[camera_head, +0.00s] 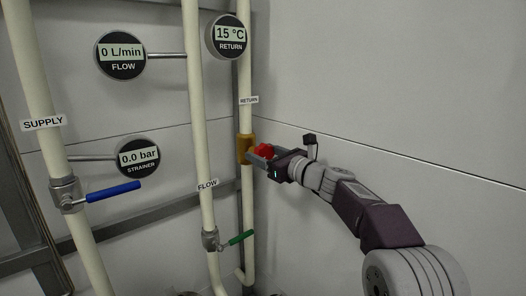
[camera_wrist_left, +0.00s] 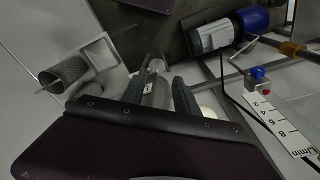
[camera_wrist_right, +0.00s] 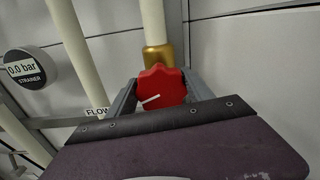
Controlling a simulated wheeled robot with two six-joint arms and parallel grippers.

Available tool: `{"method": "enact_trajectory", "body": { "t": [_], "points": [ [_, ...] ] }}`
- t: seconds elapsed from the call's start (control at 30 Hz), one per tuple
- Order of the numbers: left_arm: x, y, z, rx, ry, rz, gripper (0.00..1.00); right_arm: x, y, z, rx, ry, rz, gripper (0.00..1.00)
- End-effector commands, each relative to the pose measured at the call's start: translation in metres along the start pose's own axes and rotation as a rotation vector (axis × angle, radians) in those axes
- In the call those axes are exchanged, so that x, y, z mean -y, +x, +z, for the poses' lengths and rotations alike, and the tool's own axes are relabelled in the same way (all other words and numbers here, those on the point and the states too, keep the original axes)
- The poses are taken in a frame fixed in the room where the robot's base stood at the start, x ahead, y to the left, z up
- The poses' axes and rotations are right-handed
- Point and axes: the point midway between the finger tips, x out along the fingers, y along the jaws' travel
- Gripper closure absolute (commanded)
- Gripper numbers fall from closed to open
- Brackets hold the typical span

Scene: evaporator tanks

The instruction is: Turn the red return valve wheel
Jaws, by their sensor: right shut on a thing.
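The red return valve wheel (camera_head: 265,151) sits on a brass valve body (camera_head: 246,149) on the return pipe. In the right wrist view the red wheel (camera_wrist_right: 161,87) has a white pointer mark slanting up to the right. My right gripper (camera_head: 257,155) reaches it from the right and is shut on the wheel, one finger on each side. My left gripper (camera_wrist_left: 170,85) shows only in the left wrist view, its two fingers apart. A grey cylinder shows between or beyond them.
The supply pipe's blue lever (camera_head: 113,192) and the flow pipe's green lever (camera_head: 236,239) are to the left. Gauges read 0 L/min flow (camera_head: 121,55), 15 °C return (camera_head: 229,36) and 0.0 bar strainer (camera_head: 138,157). The wall on the right is bare.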

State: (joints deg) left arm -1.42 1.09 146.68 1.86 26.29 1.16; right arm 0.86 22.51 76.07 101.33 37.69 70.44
Motion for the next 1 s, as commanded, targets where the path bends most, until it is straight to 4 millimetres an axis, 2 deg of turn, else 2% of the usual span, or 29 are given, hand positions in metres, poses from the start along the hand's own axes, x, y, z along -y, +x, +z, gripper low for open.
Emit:
{"method": "enact_trajectory", "body": {
  "t": [0.3,0.8,0.83,0.9,1.0],
  "points": [
    [-0.0001,-0.0053,-0.0006,0.0,0.0,0.0,0.64,0.0003,0.0003,-0.0022,-0.004,0.093,0.001,0.81],
    [-0.0001,-0.0055,-0.0006,0.0,0.0,0.0,0.64,0.0001,0.0004,-0.0032,-0.005,0.106,0.002,0.81],
    [-0.0001,-0.0054,-0.0006,0.0,0.0,0.0,0.64,0.0,0.0004,-0.0031,-0.005,0.105,0.002,0.32],
    [-0.0001,-0.0055,-0.0006,0.0,0.0,0.0,0.64,0.0001,0.0004,-0.0028,-0.004,0.105,0.002,0.19],
    [-0.0001,-0.0055,-0.0006,0.0,0.0,0.0,0.64,0.0003,0.0003,-0.0021,-0.003,0.105,0.001,0.19]
  ]
}}
